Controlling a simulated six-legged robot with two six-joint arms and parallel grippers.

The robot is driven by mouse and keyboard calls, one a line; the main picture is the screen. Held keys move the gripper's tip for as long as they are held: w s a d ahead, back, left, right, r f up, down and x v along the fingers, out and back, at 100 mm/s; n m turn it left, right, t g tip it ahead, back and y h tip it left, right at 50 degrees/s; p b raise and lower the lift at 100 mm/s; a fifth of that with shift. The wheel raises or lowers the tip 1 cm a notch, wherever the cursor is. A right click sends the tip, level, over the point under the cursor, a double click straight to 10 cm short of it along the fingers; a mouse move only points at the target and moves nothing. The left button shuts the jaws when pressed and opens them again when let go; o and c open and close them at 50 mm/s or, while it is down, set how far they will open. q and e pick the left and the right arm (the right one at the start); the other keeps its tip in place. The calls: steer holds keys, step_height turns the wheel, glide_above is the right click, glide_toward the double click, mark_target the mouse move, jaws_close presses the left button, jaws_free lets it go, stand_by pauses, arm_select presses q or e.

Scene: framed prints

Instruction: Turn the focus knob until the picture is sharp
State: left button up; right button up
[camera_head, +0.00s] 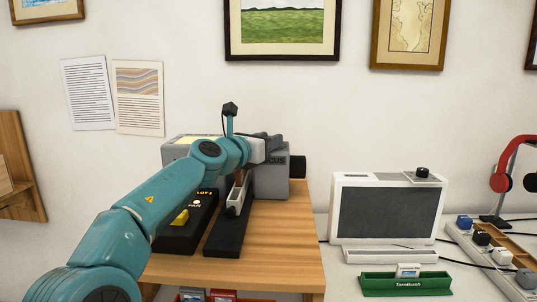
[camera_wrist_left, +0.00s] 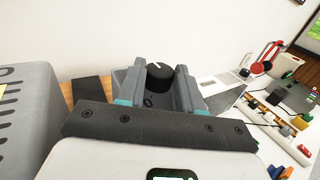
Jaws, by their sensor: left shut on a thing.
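A grey projector-like box (camera_head: 270,183) stands on the wooden table, with part of the word FOCUS readable on its side and a black cylinder (camera_head: 298,167) at its right end. My left gripper (camera_head: 268,146) reaches over the top of this box. In the left wrist view the black focus knob (camera_wrist_left: 159,77), with a white pointer mark, sits between the two fingers of my left gripper (camera_wrist_left: 160,88), which is shut on it. In the head view the gripper hides the knob. A dark screen (camera_head: 388,213) in a white frame shows no clear picture. My right gripper is not in view.
The wooden table (camera_head: 285,255) has bare room at its front right. A black base with a yellow switch (camera_head: 180,217) lies under my arm. A green holder (camera_head: 405,282) with a small card stands before the screen. Framed prints (camera_head: 282,28) hang behind.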

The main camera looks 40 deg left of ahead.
arm_select(q)
steer(key=shift+a+m+h, duration=0.1)
steer(key=shift+m+h, duration=0.2)
steer(key=shift+h, duration=0.1)
steer(key=shift+f, duration=0.1)
steer(key=o, duration=1)
steer(key=shift+o, duration=0.2)
steer(key=shift+s+b, duration=0.3)
steer(key=shift+b, duration=0.05)
steer(key=s+b, duration=0.2)
steer(key=s, duration=1.3)
steer(key=shift+s+a, duration=0.15)
steer(key=shift+s, duration=0.2)
